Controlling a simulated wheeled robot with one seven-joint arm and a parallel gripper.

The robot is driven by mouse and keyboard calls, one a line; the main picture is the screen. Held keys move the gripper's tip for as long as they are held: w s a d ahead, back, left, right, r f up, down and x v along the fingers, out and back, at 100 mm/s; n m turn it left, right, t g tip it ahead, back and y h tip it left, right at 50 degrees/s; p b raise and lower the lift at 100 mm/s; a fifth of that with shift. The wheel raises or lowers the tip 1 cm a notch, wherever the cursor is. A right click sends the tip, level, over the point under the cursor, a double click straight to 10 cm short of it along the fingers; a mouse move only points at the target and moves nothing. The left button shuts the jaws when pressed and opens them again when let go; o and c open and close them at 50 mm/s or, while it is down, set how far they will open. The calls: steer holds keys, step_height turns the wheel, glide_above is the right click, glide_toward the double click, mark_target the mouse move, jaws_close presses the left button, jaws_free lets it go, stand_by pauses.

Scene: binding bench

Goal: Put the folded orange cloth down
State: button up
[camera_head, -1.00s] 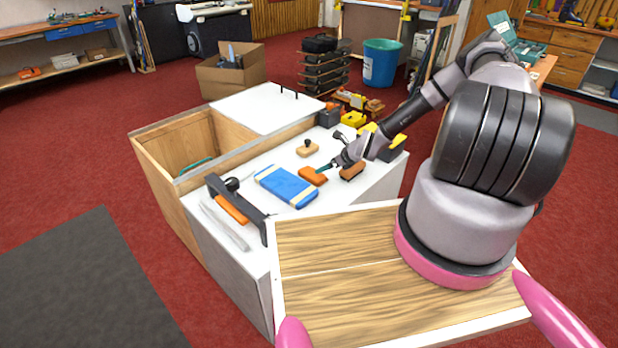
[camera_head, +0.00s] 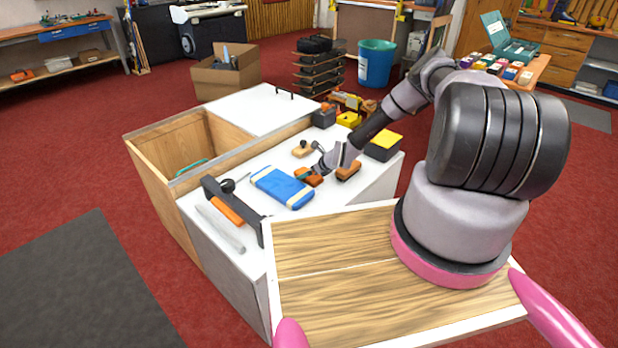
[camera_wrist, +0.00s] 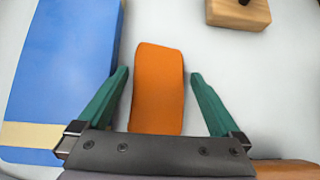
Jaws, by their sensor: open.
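The folded orange cloth (camera_wrist: 158,90) lies flat on the white bench top in the wrist view. It sits between the two green fingers of my gripper (camera_wrist: 160,95), with a visible gap on each side. In the head view the cloth (camera_head: 314,181) is partly hidden by my gripper (camera_head: 304,174), which is low over the bench. My gripper is open and holds nothing that I can see.
A blue bundle with cream bands (camera_head: 282,187) lies left of the cloth, close to the left finger in the wrist view. A wooden block with a dark knob (camera_wrist: 238,10) is beyond. A brown block (camera_head: 348,171) is at right. A black-and-orange tool (camera_head: 228,208) lies near the left edge.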

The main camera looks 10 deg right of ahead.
steer(key=shift+r, duration=0.1)
steer(key=c, duration=1.3)
